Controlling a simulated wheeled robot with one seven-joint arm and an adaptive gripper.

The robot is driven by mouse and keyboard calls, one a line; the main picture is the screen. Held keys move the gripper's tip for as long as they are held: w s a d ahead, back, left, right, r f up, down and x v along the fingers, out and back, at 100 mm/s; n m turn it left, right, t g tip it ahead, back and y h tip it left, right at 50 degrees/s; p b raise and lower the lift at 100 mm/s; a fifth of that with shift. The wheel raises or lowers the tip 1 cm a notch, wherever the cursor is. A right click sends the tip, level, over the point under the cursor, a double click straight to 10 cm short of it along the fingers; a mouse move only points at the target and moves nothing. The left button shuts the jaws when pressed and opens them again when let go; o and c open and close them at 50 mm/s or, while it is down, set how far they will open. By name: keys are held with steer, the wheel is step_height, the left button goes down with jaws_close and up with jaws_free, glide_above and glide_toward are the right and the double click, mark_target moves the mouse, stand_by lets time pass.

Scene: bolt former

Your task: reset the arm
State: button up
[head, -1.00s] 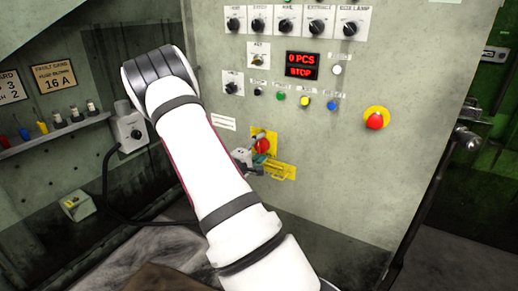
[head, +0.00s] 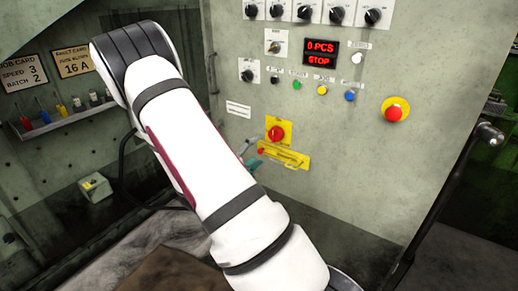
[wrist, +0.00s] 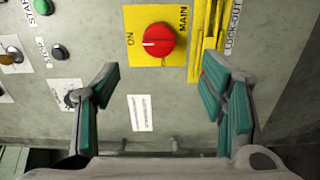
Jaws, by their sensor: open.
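My arm (head: 200,160) reaches across the head view in front of a grey machine panel. My gripper (wrist: 160,82) is open and empty in the wrist view, with its teal-padded fingers spread wide. It faces the panel below the red main switch (wrist: 159,39), apart from it. The switch sits on a yellow plate, its white mark towards ON. The switch also shows in the head view (head: 276,133). There my gripper is mostly hidden behind the arm, with only a bit of finger visible left of the switch.
A yellow lock-out bracket (head: 284,156) sits below the switch. A red emergency button (head: 394,111), dark knobs and coloured buttons are on the panel. The display (head: 320,53) reads 0 PCS, STOP. A shelf (head: 62,121) and cards are at left. A dark lever (head: 450,190) stands at right.

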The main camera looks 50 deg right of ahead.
stand_by(0.6)
steer(key=s+a+r+m+g+y, duration=0.3)
steer(key=s+a+r, duration=0.25)
steer(key=s, duration=0.25)
steer(key=s+a+r+m+g+y, duration=0.3)
steer(key=s+a+r+g, duration=0.1)
steer(key=s+r, duration=0.3)
steer(key=s+a+n+t+y, duration=0.2)
steer(key=s+a+y, duration=0.2)
steer(key=a, duration=0.5)
steer(key=s+a+r+n+t+y, duration=0.15)
steer(key=s+a+y, duration=0.25)
steer(key=a, duration=0.4)
steer(key=s+a+f+n+t+y, duration=0.1)
steer(key=s+a+n+t+y, duration=0.25)
steer(key=a, duration=0.55)
step_height(320, 180, up, 32)
steer(key=s+d+m+t+p, duration=0.1)
steer(key=t+p, duration=0.2)
steer(key=p, duration=2.7)
steer(key=shift+m, duration=0.4)
